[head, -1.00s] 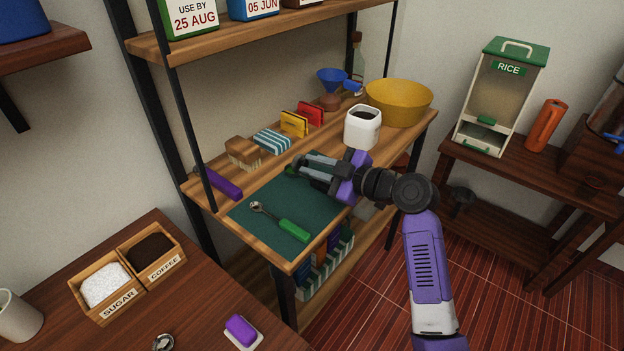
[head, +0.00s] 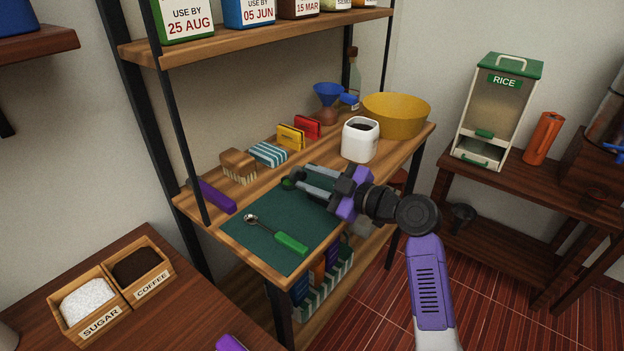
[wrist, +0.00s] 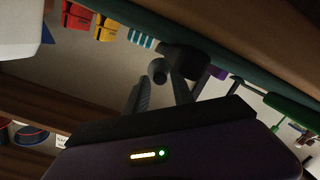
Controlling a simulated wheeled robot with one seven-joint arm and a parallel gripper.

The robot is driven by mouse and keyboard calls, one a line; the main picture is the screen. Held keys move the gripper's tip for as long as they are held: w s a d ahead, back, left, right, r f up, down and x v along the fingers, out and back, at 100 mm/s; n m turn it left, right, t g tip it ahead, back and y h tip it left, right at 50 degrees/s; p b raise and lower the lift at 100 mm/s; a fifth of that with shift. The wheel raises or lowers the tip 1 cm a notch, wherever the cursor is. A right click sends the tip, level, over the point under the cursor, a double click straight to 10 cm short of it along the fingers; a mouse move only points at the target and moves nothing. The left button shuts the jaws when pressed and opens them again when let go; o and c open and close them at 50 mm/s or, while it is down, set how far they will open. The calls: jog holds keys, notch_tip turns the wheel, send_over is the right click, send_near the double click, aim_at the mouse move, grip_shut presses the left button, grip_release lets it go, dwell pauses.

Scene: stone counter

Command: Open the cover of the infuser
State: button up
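A tool with a green handle and a small round metal end, which looks like the infuser (head: 275,235), lies on the dark green mat (head: 265,255). Its green handle also shows at the right in the wrist view (wrist: 290,108). I cannot make out its cover. My gripper (head: 298,185) is low over the mat's far right part, apart from the infuser. Its two fingers are parted, with mat colour between them. A small green knob (head: 288,183) shows at the fingertips. A dark rounded thing (wrist: 180,58) shows beyond the fingers in the wrist view; I cannot tell what it is.
A purple bar (head: 213,196) lies at left. A shelf post (head: 182,140) rises nearby.

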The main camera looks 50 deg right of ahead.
jog(key=shift+o, duration=0.5)
jog(key=shift+s, duration=0.2)
jog(key=s, duration=0.5)
jog(key=s+r, duration=0.1)
jog(key=s, duration=0.1)
jog(key=shift+s+d+b, duration=0.1)
jog(key=shift+s+b, duration=0.1)
jog(key=shift+b, duration=0.1)
jog(key=shift+f, duration=0.1)
